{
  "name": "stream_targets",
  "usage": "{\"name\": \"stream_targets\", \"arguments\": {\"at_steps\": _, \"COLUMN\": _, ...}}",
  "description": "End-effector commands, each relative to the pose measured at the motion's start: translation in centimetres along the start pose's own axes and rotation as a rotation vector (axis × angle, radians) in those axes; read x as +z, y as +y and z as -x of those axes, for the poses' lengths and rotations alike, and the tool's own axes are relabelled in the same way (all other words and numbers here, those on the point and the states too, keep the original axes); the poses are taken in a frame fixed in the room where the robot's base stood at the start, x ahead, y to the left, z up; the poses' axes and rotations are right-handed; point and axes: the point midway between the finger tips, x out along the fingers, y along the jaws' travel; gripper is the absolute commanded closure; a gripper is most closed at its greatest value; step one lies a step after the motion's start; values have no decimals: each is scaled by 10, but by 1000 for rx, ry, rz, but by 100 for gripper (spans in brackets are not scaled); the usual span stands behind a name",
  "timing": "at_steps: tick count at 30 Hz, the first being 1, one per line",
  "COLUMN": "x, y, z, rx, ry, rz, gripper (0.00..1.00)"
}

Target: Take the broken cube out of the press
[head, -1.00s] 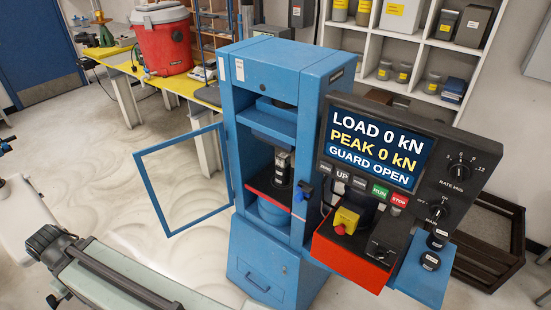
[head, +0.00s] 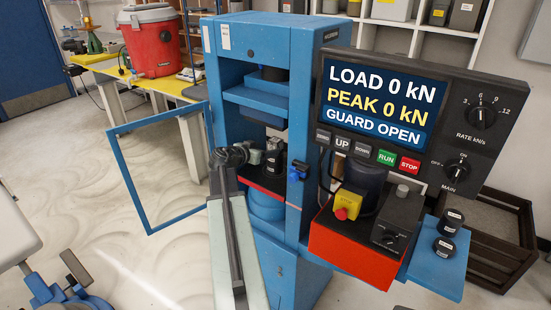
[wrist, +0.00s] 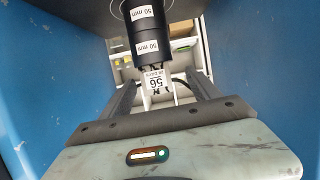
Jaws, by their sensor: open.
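The blue press (head: 214,90) stands with its guard door (head: 125,180) swung open. The small grey cube (head: 274,144) sits on black 50 mm spacers (head: 273,163) inside it. In the wrist view, which looks upside down, the cube (wrist: 157,80) has a white label reading 56 and a ragged edge beside the spacers (wrist: 147,38). My gripper (head: 254,156) reaches into the press opening at cube height. In the wrist view my gripper (wrist: 158,72) is open, with one finger on each side of the cube. I cannot tell whether either finger touches it.
The control panel (head: 380,105) reads load 0 kN, peak 0 kN, guard open. The press's blue side walls are close around my gripper.

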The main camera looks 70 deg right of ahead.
Motion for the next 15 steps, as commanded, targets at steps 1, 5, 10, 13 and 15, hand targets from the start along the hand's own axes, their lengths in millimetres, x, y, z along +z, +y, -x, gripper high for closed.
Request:
{"name": "stream_targets", "arguments": {"at_steps": 1, "x": -3, "y": 8, "z": -10, "rx": 9, "ry": 17, "rz": -15, "gripper": 29}}
{"name": "stream_targets", "arguments": {"at_steps": 5, "x": -13, "y": 10, "z": -12, "rx": -2, "ry": 42, "rz": -22, "gripper": 29}}
{"name": "stream_targets", "arguments": {"at_steps": 10, "x": -12, "y": 7, "z": -26, "rx": -3, "ry": 40, "rz": -21, "gripper": 29}}
{"name": "stream_targets", "arguments": {"at_steps": 13, "x": -12, "y": 7, "z": -36, "rx": -4, "ry": 40, "rz": -20, "gripper": 29}}
{"name": "stream_targets", "arguments": {"at_steps": 15, "x": -13, "y": 7, "z": -36, "rx": -5, "ry": 40, "rz": -20, "gripper": 29}}
